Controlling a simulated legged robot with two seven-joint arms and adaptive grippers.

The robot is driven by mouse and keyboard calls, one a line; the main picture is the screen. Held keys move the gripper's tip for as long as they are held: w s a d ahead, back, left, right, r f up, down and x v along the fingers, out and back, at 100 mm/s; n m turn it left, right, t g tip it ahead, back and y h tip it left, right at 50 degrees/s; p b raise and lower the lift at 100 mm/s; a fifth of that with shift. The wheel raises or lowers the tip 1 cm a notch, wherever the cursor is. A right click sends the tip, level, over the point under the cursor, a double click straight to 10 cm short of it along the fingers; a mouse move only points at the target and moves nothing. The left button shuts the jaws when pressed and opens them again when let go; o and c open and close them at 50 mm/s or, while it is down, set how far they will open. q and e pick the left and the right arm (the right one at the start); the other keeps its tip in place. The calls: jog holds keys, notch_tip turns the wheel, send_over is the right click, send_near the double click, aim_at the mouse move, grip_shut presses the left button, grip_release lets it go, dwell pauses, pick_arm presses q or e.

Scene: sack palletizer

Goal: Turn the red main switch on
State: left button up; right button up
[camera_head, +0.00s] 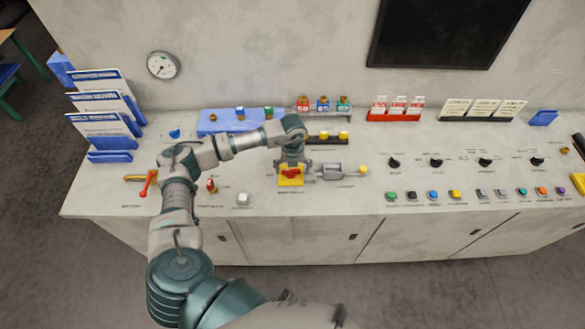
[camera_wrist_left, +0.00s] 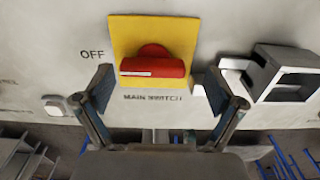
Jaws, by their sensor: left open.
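The red main switch (camera_head: 291,173) sits on a yellow plate (camera_head: 290,182) on the grey console top. In the left wrist view the red switch handle (camera_wrist_left: 152,67) lies across the yellow plate (camera_wrist_left: 183,32), its white mark toward the side labelled OFF (camera_wrist_left: 92,54). The words MAIN SWITCH are printed beneath it. My left gripper (camera_head: 292,160) is over the switch. In the left wrist view its two fingers (camera_wrist_left: 160,92) are open, one on each side of the handle, with nothing between them gripped. My right gripper is not in view.
A grey slide-like fitting with a yellow knob (camera_head: 363,170) stands just right of the switch. A red-handled lever (camera_head: 147,184) and a white button (camera_head: 243,198) are to the left. Dark knobs (camera_head: 436,162) and coloured buttons (camera_head: 454,194) fill the right side.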

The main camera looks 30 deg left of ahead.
pick_arm(q)
jog(key=shift+a, duration=0.15)
jog(key=shift+a+f, duration=0.1)
jog(key=shift+a, duration=0.1)
jog(key=shift+c, duration=1.4)
jog(key=shift+a, duration=0.3)
jog(key=c, duration=0.9)
jog(key=shift+o, duration=0.2)
jog(key=shift+d, duration=0.15)
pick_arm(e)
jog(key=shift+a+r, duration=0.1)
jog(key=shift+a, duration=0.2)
pick_arm(q)
jog(key=shift+d, duration=0.1)
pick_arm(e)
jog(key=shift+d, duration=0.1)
